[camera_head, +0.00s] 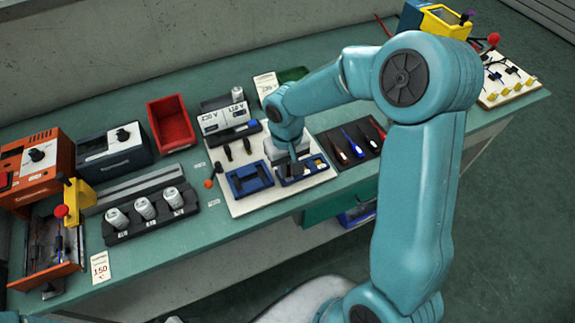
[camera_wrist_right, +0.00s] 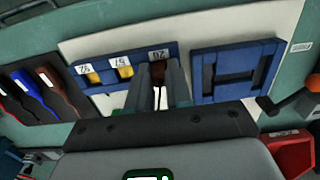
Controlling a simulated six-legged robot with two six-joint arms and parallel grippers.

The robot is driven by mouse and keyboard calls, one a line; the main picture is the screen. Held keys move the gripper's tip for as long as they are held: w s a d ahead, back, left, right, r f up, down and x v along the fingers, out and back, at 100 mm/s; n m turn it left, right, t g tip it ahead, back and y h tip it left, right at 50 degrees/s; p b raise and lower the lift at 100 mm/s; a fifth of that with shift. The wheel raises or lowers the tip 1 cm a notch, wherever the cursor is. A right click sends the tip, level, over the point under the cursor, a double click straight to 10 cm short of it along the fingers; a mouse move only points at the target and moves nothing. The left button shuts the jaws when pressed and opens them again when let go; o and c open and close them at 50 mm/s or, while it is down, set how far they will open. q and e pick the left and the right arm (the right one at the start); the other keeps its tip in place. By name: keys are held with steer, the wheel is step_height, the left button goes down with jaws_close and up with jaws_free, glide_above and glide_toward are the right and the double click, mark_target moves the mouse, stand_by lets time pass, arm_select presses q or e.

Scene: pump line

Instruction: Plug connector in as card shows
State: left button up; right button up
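A blue holder with labelled slots (camera_head: 313,179) lies at the right of a white board; it also shows in the right wrist view (camera_wrist_right: 106,55). Two of its slots hold yellow pieces (camera_wrist_right: 125,71). A dark brown piece (camera_wrist_right: 158,72) is in the third slot. My right gripper (camera_wrist_right: 160,82) points down at this slot, one finger on each side of the brown piece; whether the fingers press on it I cannot tell. A second card (camera_head: 265,83) is too small to read. My left gripper is out of view.
A blue frame (camera_head: 233,187) sits beside the holder, with small dark pieces behind it. Screwdrivers lie in a dark tray (camera_head: 336,139) to the right. A red bin (camera_head: 171,124) and a rack of grey cylinders (camera_head: 145,208) stand left. My right arm hides part of the bench.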

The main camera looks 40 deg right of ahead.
steer(key=shift+a, duration=0.1)
steer(key=shift+r+p, duration=0.8)
steer(key=shift+r, duration=0.6)
steer(key=shift+r+p, duration=0.75)
steer(key=shift+r, duration=0.05)
steer(key=o, duration=0.6)
steer(key=shift+c, duration=0.2)
